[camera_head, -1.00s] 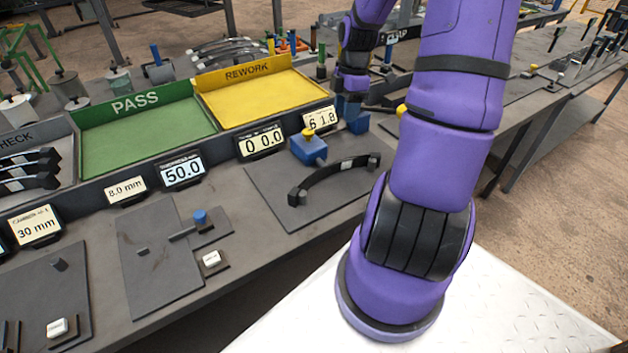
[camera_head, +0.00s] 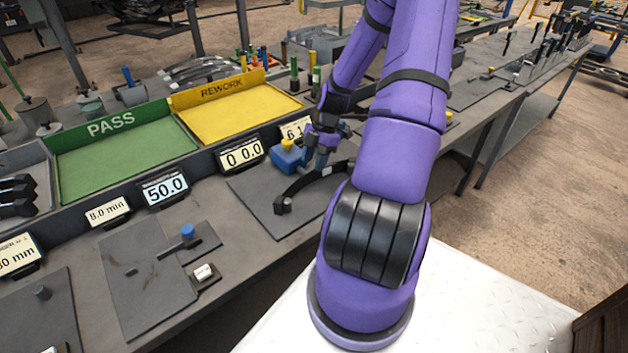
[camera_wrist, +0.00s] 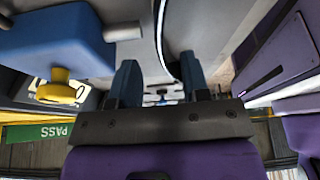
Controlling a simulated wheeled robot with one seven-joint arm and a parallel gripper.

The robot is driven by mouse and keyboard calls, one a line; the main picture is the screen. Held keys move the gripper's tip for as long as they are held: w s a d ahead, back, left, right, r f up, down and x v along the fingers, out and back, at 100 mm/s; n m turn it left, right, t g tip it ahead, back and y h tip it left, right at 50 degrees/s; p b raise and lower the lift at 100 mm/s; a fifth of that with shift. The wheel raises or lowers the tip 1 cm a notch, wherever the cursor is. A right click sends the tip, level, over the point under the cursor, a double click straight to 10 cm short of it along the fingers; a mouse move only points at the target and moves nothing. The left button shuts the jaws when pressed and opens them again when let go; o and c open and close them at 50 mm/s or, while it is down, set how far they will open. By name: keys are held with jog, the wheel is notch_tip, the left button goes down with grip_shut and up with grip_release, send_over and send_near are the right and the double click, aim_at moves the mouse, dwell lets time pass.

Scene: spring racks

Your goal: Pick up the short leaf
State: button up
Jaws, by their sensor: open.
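A black curved leaf (camera_head: 297,187) lies arched on a dark plate beside a blue block with a yellow knob (camera_head: 290,157). I cannot tell from its label whether it is the short one. My gripper (camera_head: 319,166) is low over the middle of this leaf, just right of the blue block, and hides part of it. In the wrist view my gripper (camera_wrist: 160,84) has its two blue fingers apart, with a thin dark curved edge running up between and beyond them. Whether the fingers touch the leaf cannot be told.
A green PASS tray (camera_head: 118,153) and a yellow REWORK tray (camera_head: 235,110) stand behind the displays. Black leaves lie in a grey tray at the left. The blue block (camera_wrist: 55,38) is close beside the fingers. A small plate with a blue knob (camera_head: 188,232) lies at front left.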

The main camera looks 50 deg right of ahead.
aim_at(312, 171)
jog(key=shift+d+x, duration=0.1)
jog(key=shift+x, duration=1.25)
jog(key=shift+d+x, duration=0.15)
jog(key=shift+x, duration=1.15)
jog(key=shift+s+f, duration=0.1)
jog(key=shift+s, duration=0.05)
jog(key=shift+c, duration=0.4)
grip_shut()
